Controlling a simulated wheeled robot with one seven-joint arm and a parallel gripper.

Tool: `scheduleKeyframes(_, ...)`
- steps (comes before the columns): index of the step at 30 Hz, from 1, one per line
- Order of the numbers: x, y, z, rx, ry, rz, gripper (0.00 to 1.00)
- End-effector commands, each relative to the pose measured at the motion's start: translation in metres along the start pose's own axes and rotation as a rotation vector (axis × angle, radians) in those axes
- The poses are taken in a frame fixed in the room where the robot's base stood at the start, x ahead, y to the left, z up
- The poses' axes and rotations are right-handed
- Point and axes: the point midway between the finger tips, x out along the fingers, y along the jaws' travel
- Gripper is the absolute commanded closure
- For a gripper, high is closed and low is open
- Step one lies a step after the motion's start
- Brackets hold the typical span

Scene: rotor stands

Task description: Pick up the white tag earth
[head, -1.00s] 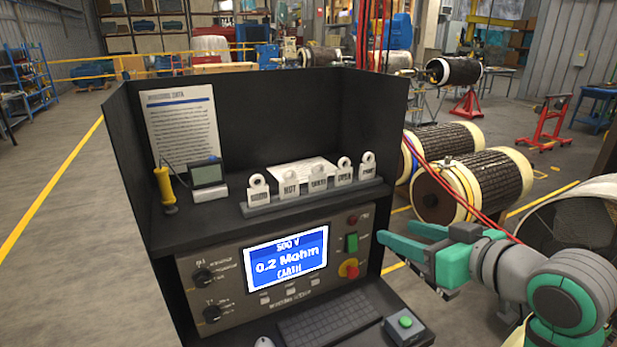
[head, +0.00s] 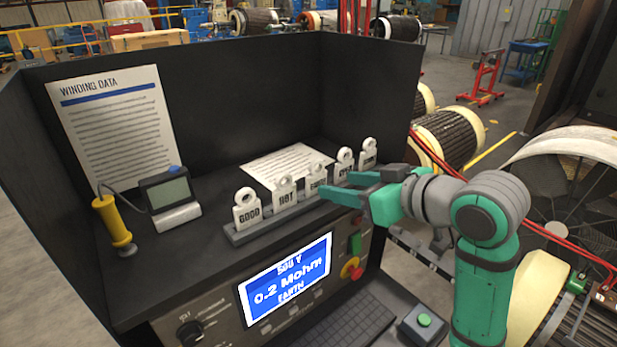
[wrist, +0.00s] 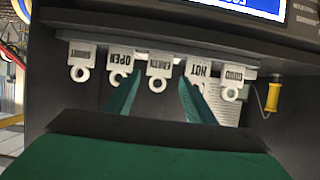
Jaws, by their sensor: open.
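The white earth tag (head: 315,174) stands in the middle of a row of white tags in a dark rack (head: 262,229) on the console shelf. Its lettering is partly hidden by my gripper in the head view. My gripper (head: 338,184) is open and empty, reaching in from the right at the rack. In the wrist view the earth tag (wrist: 160,68) appears upside down, its ring toward me, lined up with the gap between my green fingertips (wrist: 158,84). I cannot tell if the fingertips reach alongside it.
The good tag (head: 246,207) and hot tag (head: 285,192) stand on its left. The open tag (head: 344,160) and short tag (head: 368,151) stand close on its right. Dark panels enclose the shelf behind. A meter (head: 170,198) and yellow probe (head: 113,224) are at the left.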

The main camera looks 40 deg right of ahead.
Motion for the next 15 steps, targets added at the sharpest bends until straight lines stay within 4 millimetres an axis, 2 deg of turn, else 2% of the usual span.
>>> scheduleKeyframes(6,0.033,-0.001,0.000,-0.001,0.000,-0.003,0.50)
scheduleKeyframes(15,0.054,0.000,0.000,0.000,-0.001,0.000,0.50)
